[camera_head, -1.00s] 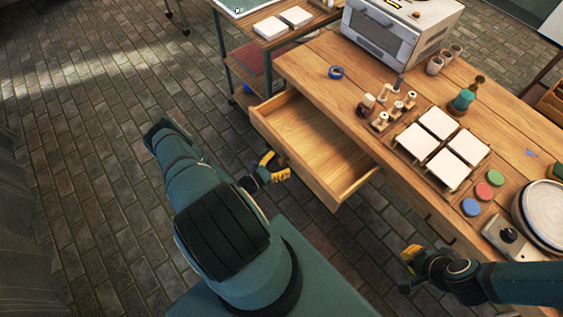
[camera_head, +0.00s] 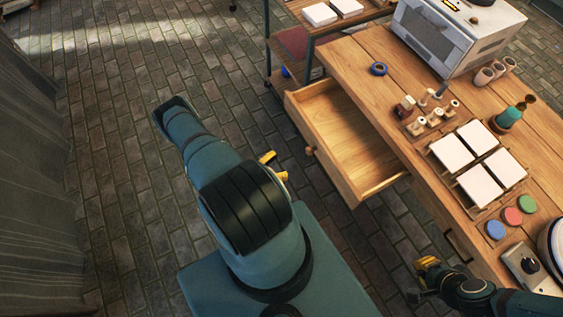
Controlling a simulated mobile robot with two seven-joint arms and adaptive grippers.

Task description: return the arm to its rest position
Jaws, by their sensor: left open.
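My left arm (camera_head: 240,205) comes in from the bottom and bends in the lower left of the head view. My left gripper (camera_head: 273,167) shows its yellow fingers just past the arm, partly hidden by it. Its fingers are apart with nothing between them, over the floor left of the open drawer. My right gripper (camera_head: 420,279) is at the lower right, left of the table's front edge. Its yellow finger shows, but its opening is not clear. I see nothing held in it.
The wooden table (camera_head: 400,85) has an open, empty drawer (camera_head: 345,140) jutting toward my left gripper. On the table are white tiles (camera_head: 480,165), several stamps (camera_head: 430,115), colour pads (camera_head: 512,216), a blue ring (camera_head: 378,69) and a white oven (camera_head: 445,40). The brick floor at left is clear.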

